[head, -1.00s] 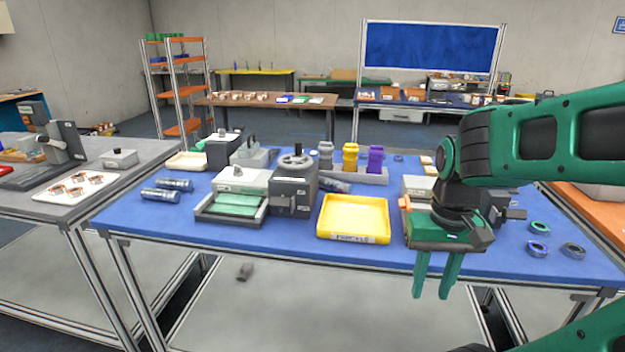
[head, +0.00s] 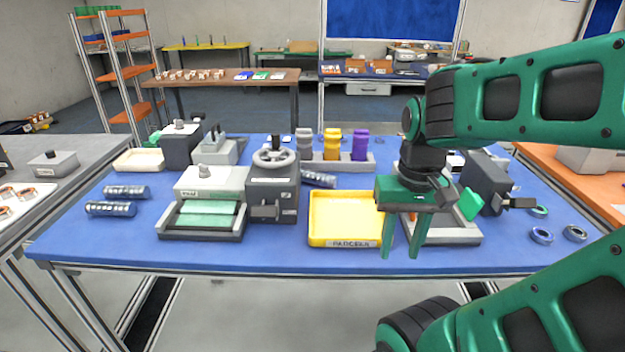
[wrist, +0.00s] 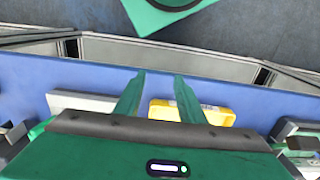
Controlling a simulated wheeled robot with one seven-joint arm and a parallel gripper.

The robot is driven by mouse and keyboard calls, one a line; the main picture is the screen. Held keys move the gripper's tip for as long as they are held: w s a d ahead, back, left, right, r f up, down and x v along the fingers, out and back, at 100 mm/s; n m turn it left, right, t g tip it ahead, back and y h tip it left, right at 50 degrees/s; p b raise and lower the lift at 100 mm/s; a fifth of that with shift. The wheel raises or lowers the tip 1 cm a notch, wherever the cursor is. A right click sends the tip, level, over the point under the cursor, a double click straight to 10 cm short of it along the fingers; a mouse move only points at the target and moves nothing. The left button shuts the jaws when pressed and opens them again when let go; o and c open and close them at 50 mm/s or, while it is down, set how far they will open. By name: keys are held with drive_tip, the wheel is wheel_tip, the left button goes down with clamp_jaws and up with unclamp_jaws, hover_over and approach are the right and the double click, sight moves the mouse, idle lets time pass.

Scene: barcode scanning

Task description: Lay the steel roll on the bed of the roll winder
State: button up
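Two banded grey-metallic rolls, (head: 126,192) and (head: 110,209), lie side by side at the table's left in the head view. A similar roll (head: 319,179) lies behind the yellow tray. I cannot tell which is the steel roll. A machine with a handwheel (head: 272,180) has a low bed with a green surface (head: 203,221). Another machine with a dark housing (head: 485,186) stands at right, partly hidden by my gripper (head: 402,254); labels are too small to tell which is the winder. My gripper is open and empty, fingers downward, also seen in the wrist view (wrist: 159,76).
A yellow tray (head: 343,195) sits just left of my gripper. Grey, yellow and purple upright pieces stand in a rack (head: 325,165) behind. Small rings (head: 541,236) lie at the right. The blue table (head: 130,240) is clear at its front left.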

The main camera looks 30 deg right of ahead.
drive_tip(key=w+d+r+m+t, duration=0.1)
drive_tip(key=w+d+r+m, duration=0.1)
drive_tip(key=w+m, duration=0.55)
drive_tip(key=w+d+r+m+t, duration=0.1)
drive_tip(key=w+r+m, duration=0.25)
drive_tip(key=w, duration=0.75)
drive_tip(key=m+t+y, duration=0.2)
drive_tip(key=m, duration=0.9)
approach(312, 171)
drive_tip(key=x, duration=0.3)
drive_tip(key=shift+w+a+f, duration=0.1)
drive_tip(key=shift+w+f, duration=0.15)
drive_tip(key=shift+f, duration=0.05)
drive_tip(key=shift+x, duration=3)
drive_tip(key=shift+s, duration=0.1)
drive_tip(key=shift+f, duration=0.25)
clamp_jaws()
